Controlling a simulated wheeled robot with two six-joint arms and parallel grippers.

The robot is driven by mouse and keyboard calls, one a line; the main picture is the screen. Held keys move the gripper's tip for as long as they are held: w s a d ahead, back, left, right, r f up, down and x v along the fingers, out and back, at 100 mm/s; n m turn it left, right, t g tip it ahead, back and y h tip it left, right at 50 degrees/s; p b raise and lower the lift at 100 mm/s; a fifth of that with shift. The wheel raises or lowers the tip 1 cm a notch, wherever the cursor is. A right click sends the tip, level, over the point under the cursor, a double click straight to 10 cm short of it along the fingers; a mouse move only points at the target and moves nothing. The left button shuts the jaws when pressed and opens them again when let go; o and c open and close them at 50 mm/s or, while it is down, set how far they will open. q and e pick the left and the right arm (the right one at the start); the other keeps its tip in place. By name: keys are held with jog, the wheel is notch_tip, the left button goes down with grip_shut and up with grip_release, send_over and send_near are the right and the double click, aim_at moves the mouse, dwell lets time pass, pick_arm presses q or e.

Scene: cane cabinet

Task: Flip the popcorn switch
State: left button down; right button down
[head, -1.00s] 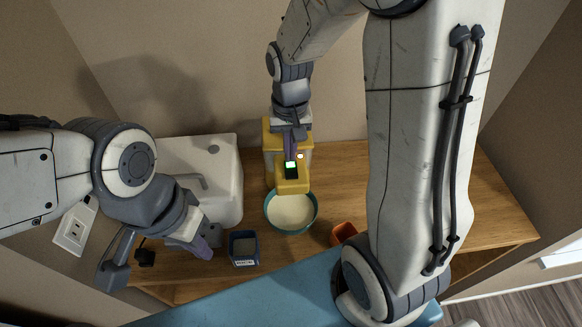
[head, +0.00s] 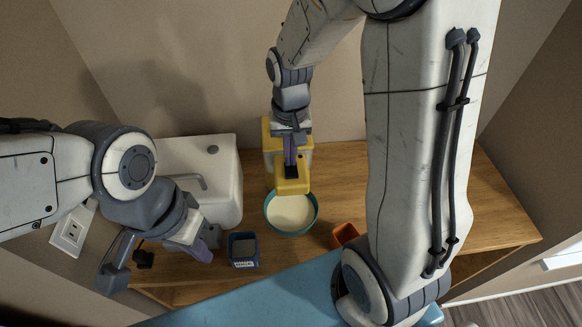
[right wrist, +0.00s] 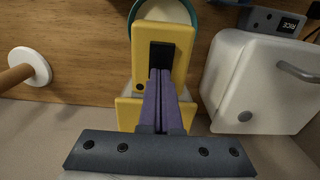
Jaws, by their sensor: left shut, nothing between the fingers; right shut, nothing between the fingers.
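The yellow popcorn machine (head: 293,187) stands at the back of the wooden counter, with a dark switch (head: 291,172) on its top. The switch also shows as a black rectangle in the right wrist view (right wrist: 161,53). My right gripper (head: 290,161) is shut and empty, pointing down with its purple fingertips at the switch and overlapping its near end in the right wrist view (right wrist: 161,74). I cannot tell whether they touch. My left gripper (head: 206,251) is shut and empty, low at the left, beside a blue box.
A teal bowl (head: 291,212) with pale contents stands in front of the machine. A white appliance (head: 222,170) is to its left. The blue box (head: 243,261) and an orange container (head: 345,234) are near the front edge. Counter to the right is clear.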

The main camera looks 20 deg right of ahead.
notch_tip(320, 180, up, 7)
jog(key=p, duration=0.6)
dwell(0.5)
jog(key=shift+s+a+f, duration=0.1)
jog(key=shift+s+a, duration=0.05)
jog(key=shift+a, duration=0.1)
jog(key=s+a+f+n+b, duration=0.2)
jog(key=s+a+n+b, duration=0.3)
jog(key=s, duration=0.4)
jog(key=s+a+f+n+y+b, duration=0.1)
jog(key=s+a+f+n+b, duration=0.1)
jog(key=s+a+n+b, duration=0.3)
jog(key=s+a, duration=0.2)
jog(key=s, duration=0.1)
jog(key=shift+s+f, duration=0.25)
jog(key=shift+s, duration=0.1)
